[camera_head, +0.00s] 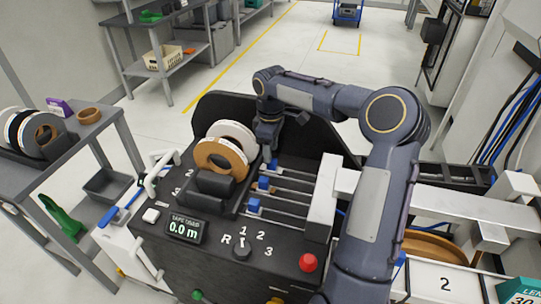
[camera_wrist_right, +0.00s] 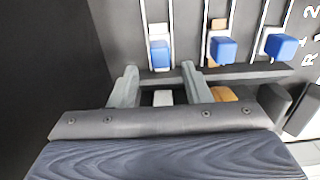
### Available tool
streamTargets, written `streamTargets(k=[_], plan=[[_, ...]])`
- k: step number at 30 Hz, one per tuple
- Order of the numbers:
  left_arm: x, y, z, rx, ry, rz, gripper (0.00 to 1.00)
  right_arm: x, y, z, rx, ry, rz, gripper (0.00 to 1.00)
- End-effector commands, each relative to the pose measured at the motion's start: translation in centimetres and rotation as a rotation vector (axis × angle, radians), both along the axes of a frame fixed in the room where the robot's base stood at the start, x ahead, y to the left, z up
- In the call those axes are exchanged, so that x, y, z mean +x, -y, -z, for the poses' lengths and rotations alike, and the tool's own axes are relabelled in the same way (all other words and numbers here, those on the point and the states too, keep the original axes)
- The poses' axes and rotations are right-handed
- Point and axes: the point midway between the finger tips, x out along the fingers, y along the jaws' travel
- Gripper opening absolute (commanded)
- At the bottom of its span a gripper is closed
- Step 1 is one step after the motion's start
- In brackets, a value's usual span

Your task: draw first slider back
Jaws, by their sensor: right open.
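Several metal rails cross the dark machine top, with three blue slider knobs on them. In the head view the far slider (camera_head: 273,164) is just below my right gripper (camera_head: 268,146). The middle slider (camera_head: 263,184) and near slider (camera_head: 254,205) sit closer to the front. In the right wrist view my right gripper (camera_wrist_right: 158,75) is open, and the leftmost slider (camera_wrist_right: 160,54) lines up with the gap between its fingers. The other two sliders (camera_wrist_right: 223,49) and (camera_wrist_right: 280,46) stand to the right, outside the fingers. Contact cannot be told. My left gripper is not in view.
Tape rolls (camera_head: 222,158) stand left of the rails. A dial (camera_head: 242,252), red button (camera_head: 309,262) and tape display (camera_head: 186,229) are on the front panel. A white block (camera_head: 323,195) bounds the rails on the right.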

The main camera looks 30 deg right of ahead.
Motion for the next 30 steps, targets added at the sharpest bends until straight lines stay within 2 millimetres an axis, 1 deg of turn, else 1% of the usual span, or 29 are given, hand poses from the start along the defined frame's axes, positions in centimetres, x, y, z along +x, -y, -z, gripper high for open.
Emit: streamTargets(k=[1, 3, 6, 9, 26, 29, 30], plan=[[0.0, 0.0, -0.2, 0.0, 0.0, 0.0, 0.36, 0.1, 0.0, -1.1, -0.002, 0.004, 0.0, 0.44], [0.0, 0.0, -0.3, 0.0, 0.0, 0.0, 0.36, 0.0, 0.0, -2.2, 0.0, 0.003, 0.0, 0.44], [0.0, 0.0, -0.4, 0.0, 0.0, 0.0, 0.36, 0.1, 0.0, -3.3, -0.001, 0.002, -0.001, 0.44], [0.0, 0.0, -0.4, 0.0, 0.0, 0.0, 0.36, 0.0, -0.1, -4.0, 0.0, 0.002, -0.001, 0.44], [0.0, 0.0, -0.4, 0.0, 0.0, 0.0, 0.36, 0.0, -0.1, -4.1, 0.001, 0.001, -0.001, 0.44], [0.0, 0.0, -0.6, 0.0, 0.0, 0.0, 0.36, -0.5, -0.6, -4.9, -0.005, 0.009, 0.002, 0.44], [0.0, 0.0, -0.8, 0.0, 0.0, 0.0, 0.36, -0.9, -1.1, -5.5, -0.012, 0.017, 0.007, 0.44]])
